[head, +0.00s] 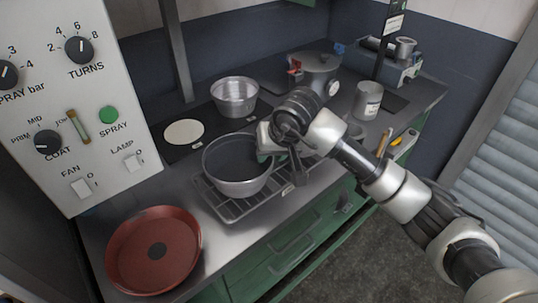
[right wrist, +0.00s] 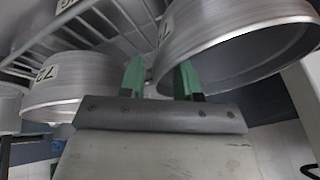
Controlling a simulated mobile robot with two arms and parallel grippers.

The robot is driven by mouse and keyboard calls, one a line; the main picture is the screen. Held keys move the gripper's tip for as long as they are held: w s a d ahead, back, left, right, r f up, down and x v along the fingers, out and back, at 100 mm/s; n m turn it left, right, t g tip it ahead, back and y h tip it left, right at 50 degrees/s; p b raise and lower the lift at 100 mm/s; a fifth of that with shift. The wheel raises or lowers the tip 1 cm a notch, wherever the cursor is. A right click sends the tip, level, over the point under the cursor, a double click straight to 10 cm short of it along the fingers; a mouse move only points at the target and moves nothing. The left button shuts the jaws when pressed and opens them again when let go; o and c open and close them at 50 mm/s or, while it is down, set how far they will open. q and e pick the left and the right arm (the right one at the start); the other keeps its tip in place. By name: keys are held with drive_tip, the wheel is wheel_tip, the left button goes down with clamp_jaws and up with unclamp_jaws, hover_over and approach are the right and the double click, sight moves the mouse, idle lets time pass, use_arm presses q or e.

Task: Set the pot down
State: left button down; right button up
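The grey metal pot (head: 232,187), with a dark inside, appears to rest upright on a wire rack (head: 222,209) on the counter. My right gripper (head: 266,156) is at the pot's right rim in the head view. In the right wrist view its two green-padded fingers (right wrist: 158,79) stand apart with a gap between them. The pot (right wrist: 235,27) fills the upper right there, and its wall edge lies between the fingers, one on each side. The exact contact is hard to see. My left gripper is not in view.
A smaller metal pan (head: 235,98) stands behind the pot, beside a pale round disc (head: 184,132). A red round pan (head: 130,256) is at the front left. A control panel (head: 75,100) rises at left. A lidded pot (head: 318,68) and a can (head: 367,101) stand behind my right arm.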

drive_tip(key=b+v, duration=0.1)
drive_tip(key=v, duration=0.9)
drive_tip(key=shift+s+r, duration=0.15)
